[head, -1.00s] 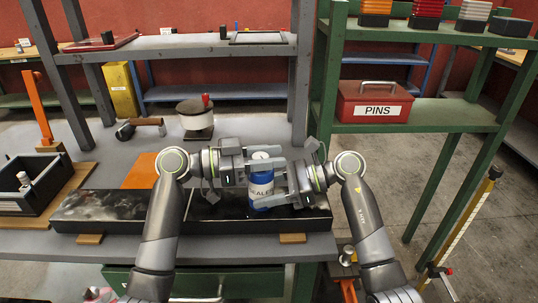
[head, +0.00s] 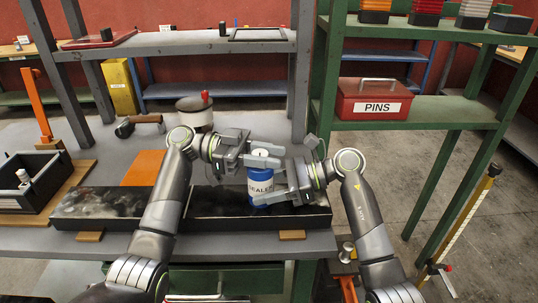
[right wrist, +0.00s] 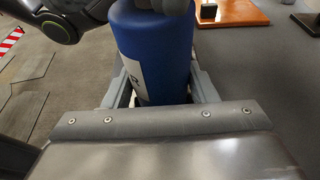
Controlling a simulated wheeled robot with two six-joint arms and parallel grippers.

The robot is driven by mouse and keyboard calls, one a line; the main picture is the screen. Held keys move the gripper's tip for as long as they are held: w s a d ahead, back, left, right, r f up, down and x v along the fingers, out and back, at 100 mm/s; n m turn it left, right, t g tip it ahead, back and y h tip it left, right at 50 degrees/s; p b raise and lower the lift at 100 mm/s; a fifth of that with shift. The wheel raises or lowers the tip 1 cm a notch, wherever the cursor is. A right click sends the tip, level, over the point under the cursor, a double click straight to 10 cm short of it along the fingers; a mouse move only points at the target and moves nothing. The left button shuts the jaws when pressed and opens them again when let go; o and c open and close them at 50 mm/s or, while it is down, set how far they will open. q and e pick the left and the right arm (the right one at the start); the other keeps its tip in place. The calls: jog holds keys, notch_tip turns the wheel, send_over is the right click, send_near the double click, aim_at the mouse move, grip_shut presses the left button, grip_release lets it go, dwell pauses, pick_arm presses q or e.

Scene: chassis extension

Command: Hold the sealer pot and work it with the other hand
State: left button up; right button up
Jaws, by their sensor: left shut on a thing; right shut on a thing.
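The sealer pot (head: 261,187) is a blue cylinder with a white label and a pale top (head: 261,153). It stands upright over the black panel in the head view; whether its base touches the panel is hidden. My right gripper (head: 266,190) comes from the right and is shut on the pot's body. In the right wrist view the blue body (right wrist: 152,50) sits between its fingers. My left gripper (head: 263,158) is higher, shut on the pot's top from the left. Its fingers partly hide the top.
The long black panel (head: 105,203) lies on small wooden blocks on the grey bench. A black bin (head: 38,185) is at left; a white tub (head: 195,113) and an orange sheet (head: 143,168) are behind. A green shelf with a red PINS box (head: 375,100) is at right.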

pick_arm(q)
jog(key=o, duration=1)
jog(key=v, duration=1.2)
jog(key=shift+a, duration=0.1)
jog(key=shift+r, duration=3)
pick_arm(e)
jog(key=o, duration=0.8)
